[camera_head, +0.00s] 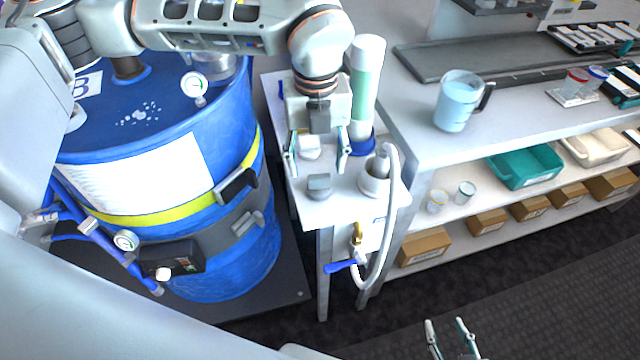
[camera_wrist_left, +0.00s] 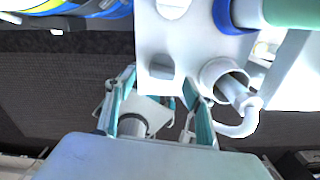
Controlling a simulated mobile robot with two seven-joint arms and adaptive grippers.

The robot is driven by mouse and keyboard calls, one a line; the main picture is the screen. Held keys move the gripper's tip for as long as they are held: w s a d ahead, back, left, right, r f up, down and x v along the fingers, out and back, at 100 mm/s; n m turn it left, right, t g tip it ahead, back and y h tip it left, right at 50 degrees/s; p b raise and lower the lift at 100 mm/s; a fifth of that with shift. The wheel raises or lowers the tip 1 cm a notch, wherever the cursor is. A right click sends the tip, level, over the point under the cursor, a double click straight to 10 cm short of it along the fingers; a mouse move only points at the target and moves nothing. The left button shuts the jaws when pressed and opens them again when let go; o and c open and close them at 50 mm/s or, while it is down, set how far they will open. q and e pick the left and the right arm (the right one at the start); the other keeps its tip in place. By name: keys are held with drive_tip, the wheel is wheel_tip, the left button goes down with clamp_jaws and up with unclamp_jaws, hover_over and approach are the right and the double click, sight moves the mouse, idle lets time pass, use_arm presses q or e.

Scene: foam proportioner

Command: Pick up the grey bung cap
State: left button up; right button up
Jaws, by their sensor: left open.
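The grey bung cap (camera_head: 319,186) appears to be the small grey block near the front edge of a small white stand (camera_head: 345,205). It also shows in the left wrist view (camera_wrist_left: 160,66), just beyond and between the fingertips. My left gripper (camera_head: 317,160) is open and empty, pointing down over the stand, with its fingers spread above and behind the cap in the head view. Whether a finger touches anything is unclear. My right gripper (camera_head: 447,324) shows at the bottom edge, fingers apart, with nothing between them.
A paler block (camera_head: 309,147) sits behind the cap. A grey fitting with a white hose (camera_head: 376,178) stands close to its right, and a green-white cylinder (camera_head: 366,85) in a blue ring behind. A blue drum (camera_head: 225,140) is left. A bench with a jug (camera_head: 458,100) is right.

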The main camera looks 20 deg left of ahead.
sight(319, 176)
use_arm(q)
drive_tip(key=f, duration=0.5)
drive_tip(key=shift+d, duration=0.2)
drive_tip(key=shift+r, duration=0.1)
drive_tip(key=c, duration=1.2)
drive_tip(key=shift+r, duration=0.1)
drive_tip(key=shift+c, duration=0.2)
